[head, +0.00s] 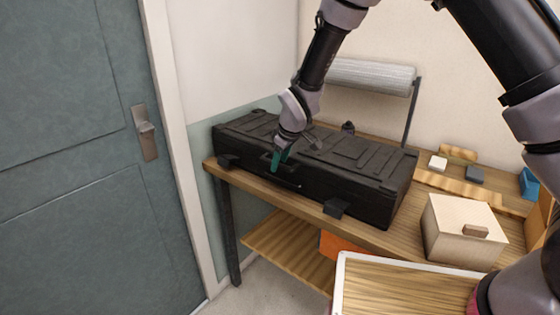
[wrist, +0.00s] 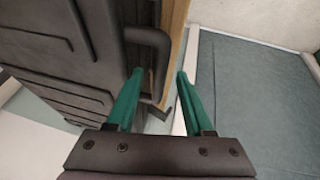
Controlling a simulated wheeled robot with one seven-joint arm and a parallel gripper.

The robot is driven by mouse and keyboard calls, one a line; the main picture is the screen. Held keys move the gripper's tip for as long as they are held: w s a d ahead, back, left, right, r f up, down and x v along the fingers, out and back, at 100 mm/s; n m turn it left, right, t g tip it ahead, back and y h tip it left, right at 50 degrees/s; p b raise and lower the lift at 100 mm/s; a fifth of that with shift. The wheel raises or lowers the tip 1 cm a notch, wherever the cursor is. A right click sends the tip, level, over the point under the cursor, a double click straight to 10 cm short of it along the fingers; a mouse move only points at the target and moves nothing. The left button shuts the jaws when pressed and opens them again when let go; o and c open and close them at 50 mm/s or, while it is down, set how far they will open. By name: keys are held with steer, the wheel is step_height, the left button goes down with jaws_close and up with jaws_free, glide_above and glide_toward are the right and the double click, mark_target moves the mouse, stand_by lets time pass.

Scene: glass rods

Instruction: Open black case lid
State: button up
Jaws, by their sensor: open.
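The black case (head: 340,160) lies on the wooden table, long and ribbed on top, with its lid down. Latches (head: 336,207) show on its front at both ends. My gripper (head: 278,163) is at the case's front, by the handle (head: 287,182), with its teal fingers pointing down. In the wrist view the black case (wrist: 60,50) fills the left side, and its handle (wrist: 150,48) sticks out just beyond my fingertips. There my gripper (wrist: 160,75) is open with nothing between its fingers. I cannot tell whether a finger touches the case.
The wooden table (head: 395,238) runs along the wall. A light wooden box (head: 462,232) stands right of the case. A paper roll (head: 370,77) is behind it. A white-rimmed tray (head: 400,290) is in front. A closed grey-blue door (head: 70,150) is at left.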

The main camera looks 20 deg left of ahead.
jaws_close()
stand_by(1.5)
